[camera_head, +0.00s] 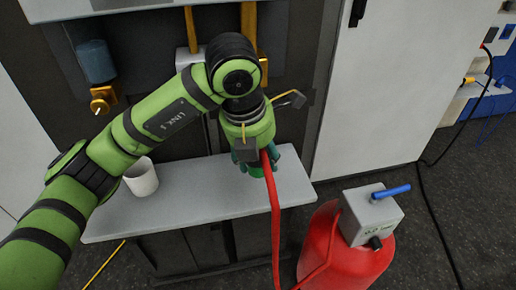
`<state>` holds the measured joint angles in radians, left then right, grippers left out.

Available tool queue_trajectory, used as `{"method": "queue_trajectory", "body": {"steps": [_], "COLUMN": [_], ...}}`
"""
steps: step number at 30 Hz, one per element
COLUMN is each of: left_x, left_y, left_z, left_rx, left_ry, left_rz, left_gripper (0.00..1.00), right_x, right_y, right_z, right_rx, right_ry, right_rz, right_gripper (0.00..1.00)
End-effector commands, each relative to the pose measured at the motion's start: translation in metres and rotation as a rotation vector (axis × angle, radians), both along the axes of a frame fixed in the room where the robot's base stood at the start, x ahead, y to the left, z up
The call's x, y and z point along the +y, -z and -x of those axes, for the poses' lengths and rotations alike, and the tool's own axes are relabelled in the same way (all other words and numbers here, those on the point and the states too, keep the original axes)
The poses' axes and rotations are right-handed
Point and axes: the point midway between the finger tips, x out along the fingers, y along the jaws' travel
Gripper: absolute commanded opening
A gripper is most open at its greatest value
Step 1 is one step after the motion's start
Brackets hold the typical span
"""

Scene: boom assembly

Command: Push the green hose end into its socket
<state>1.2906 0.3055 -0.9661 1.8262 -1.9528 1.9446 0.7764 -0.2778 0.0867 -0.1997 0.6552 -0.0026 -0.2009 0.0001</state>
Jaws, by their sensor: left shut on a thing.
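My left gripper (262,160) is over the right part of the grey bench top, with its dark fingers shut on the green hose end (256,172). Only a little bright green shows between and below the fingers; the rest is hidden by the gripper. A red hose (272,205) passes in front of the gripper and hangs down beyond the bench's front edge toward the red tank. I cannot make out a socket for the hose end; it may be hidden behind the arm or gripper. My right gripper is not in view.
A white cup (141,178) stands at the left of the bench top (195,205). A red tank (345,255) with a grey box (371,213) and blue handle stands right of the bench. A brass fitting (103,98) and yellow pipes (249,30) are behind. Black cables lie on the floor at right.

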Motion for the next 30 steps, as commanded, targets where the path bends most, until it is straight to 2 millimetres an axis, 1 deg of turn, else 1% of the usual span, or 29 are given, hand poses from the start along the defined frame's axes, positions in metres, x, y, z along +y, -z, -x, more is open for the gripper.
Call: {"method": "queue_trajectory", "body": {"steps": [2, 4, 8, 13, 21, 30], "left_x": [0.005, 0.01, 0.028, 0.054, 0.093, 0.131], "left_y": [0.001, 0.003, 0.008, 0.013, 0.018, 0.019], "left_z": [0.0, 0.002, 0.006, 0.016, 0.034, 0.057], "left_rx": [0.0, 0.002, 0.002, 0.003, 0.004, 0.005], "left_ry": [0.04, 0.119, 0.366, 0.779, 1.441, 2.109], "left_rz": [0.0, 0.001, 0.001, 0.003, 0.003, -0.001], "left_gripper": [0.24, 0.24, 0.24, 0.24, 0.24, 0.24], "right_x": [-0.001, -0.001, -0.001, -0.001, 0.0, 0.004], "right_y": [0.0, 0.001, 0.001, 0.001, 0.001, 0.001], "right_z": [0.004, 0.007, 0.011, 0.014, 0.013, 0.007], "right_rx": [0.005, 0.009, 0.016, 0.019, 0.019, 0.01], "right_ry": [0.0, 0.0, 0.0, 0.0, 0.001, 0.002], "right_rz": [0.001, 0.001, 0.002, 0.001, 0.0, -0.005], "right_gripper": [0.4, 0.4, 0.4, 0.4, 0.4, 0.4]}}
